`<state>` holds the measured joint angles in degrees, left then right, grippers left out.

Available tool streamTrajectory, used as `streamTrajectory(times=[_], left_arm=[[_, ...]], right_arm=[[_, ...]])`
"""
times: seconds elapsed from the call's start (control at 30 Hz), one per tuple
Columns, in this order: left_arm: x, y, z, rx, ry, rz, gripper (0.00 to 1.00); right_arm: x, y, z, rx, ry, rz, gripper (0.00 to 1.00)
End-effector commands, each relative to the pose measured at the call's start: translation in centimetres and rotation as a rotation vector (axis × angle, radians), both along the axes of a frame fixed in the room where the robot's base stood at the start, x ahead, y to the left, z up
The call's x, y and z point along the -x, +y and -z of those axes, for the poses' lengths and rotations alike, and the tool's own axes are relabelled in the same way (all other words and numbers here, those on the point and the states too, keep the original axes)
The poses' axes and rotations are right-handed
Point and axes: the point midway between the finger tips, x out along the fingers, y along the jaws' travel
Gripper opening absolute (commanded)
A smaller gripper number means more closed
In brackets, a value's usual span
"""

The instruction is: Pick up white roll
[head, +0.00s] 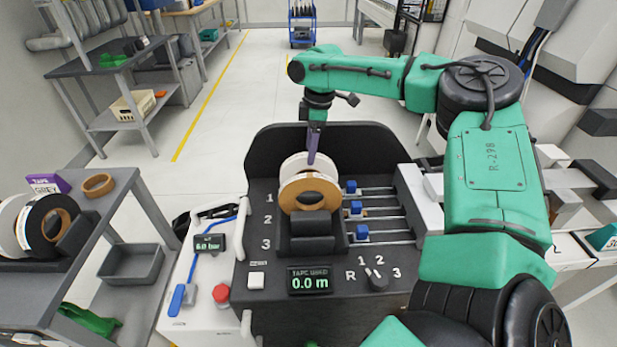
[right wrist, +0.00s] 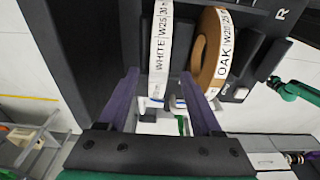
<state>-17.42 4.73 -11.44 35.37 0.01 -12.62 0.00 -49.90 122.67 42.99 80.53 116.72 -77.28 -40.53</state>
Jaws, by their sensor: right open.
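The white roll (head: 294,163) stands upright in the rear slot, by the number 1, of the black tape holder. In the right wrist view the white roll (right wrist: 160,50) bears the label WHITE. An oak roll (head: 309,190) with a brown side stands just in front of it; it also shows in the right wrist view (right wrist: 213,50). My right gripper (head: 312,158) is open above and at the white roll. Its purple fingers (right wrist: 159,78) appear on either side of the roll's rim, with no visible grip. My left gripper is not in view.
A grey cart (head: 120,190) at left carries a white-sided roll (head: 10,228), a black roll (head: 36,238), a brown ring (head: 98,184) and a purple box (head: 48,184). The holder's tall black back wall (head: 262,150) rises behind the rolls. Blue-knobbed rails (head: 385,210) lie right.

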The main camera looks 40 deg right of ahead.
Motion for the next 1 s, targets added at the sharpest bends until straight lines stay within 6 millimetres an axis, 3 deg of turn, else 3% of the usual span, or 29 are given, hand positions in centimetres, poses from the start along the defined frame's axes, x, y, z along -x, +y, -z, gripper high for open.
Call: streamTrajectory(times=[0.33,0.57,0.6,0.7,0.77,1.0], left_arm=[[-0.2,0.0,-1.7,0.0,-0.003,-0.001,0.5],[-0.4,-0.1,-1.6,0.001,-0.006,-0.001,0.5],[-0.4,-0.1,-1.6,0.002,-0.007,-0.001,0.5],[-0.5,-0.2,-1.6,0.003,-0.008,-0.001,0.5],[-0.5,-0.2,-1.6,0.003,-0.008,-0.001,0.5],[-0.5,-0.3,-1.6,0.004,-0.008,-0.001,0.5]], right_arm=[[-0.6,0.7,5.3,0.001,0.002,0.001,0.66],[-0.7,0.7,6.0,0.001,-0.001,0.001,0.66],[-0.7,0.7,6.0,0.001,-0.001,0.001,0.59],[-0.7,0.7,6.0,0.001,-0.001,0.001,0.2],[-0.7,0.7,6.0,0.001,-0.001,0.002,0.0],[-0.7,0.7,6.0,0.0,-0.002,0.002,0.0]])
